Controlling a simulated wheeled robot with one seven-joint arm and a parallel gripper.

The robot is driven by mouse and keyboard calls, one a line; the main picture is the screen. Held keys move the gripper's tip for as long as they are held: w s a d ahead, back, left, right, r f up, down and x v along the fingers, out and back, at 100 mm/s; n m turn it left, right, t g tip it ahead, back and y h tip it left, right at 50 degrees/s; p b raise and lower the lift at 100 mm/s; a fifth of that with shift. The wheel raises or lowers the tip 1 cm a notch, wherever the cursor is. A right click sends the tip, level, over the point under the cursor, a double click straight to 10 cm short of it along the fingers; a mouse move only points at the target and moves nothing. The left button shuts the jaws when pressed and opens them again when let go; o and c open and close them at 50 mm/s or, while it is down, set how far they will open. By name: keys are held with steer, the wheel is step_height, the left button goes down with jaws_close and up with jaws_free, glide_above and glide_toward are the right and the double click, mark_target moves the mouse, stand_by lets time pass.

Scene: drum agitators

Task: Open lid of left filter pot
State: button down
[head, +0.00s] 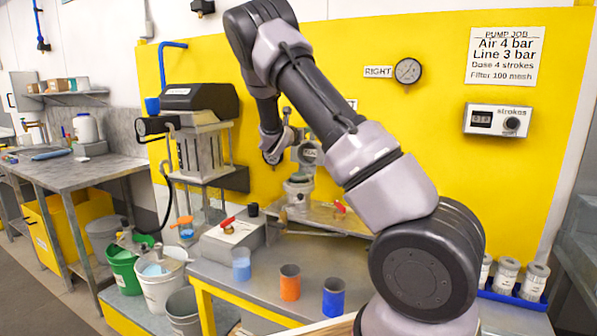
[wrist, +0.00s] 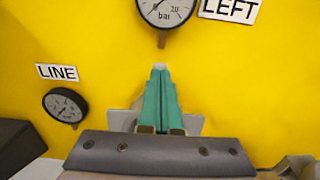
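A grey metal pot-like fitting (head: 298,192) stands behind the bench in the head view, with a round grey piece (head: 308,155) above it. It is partly behind my arm, and I cannot tell whether it is the left filter pot or whether its lid is raised. In the wrist view, the teal fingers of my gripper (wrist: 160,72) are together with nothing visible between them. They point at the yellow panel, below a gauge (wrist: 166,10) with a LEFT sign (wrist: 230,9). No pot or lid shows clearly in the wrist view.
A metal bench (head: 260,285) holds blue (head: 333,297) and orange (head: 290,283) cups. A pump unit (head: 200,130) stands left of my arm. A second gauge (wrist: 64,105) is under a LINE sign. White cans (head: 534,282) stand in a blue tray at right.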

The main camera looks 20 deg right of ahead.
steer(key=s+a+r, duration=0.2)
steer(key=s+a, duration=0.5)
steer(key=shift+s+r, duration=0.15)
steer(key=shift+r, duration=0.15)
steer(key=s+d+m+g+y, duration=0.2)
steer(key=s+d+m+g, duration=0.3)
steer(key=s+m, duration=0.45)
steer(key=s+d+m+g+y, duration=0.3)
steer(key=s+d+m+g, duration=0.15)
steer(key=s+m, duration=0.5)
steer(key=s+a+r+m+t+y, duration=0.2)
steer(key=s+a+m+y, duration=0.3)
steer(key=s, duration=0.5)
steer(key=s+a+r+m+t+y, duration=0.2)
steer(key=s+a+r+m+y, duration=0.2)
steer(key=s+a+m, duration=0.3)
steer(key=s+a, duration=0.3)
steer(key=s, duration=0.1)
steer(key=shift+y, duration=0.4)
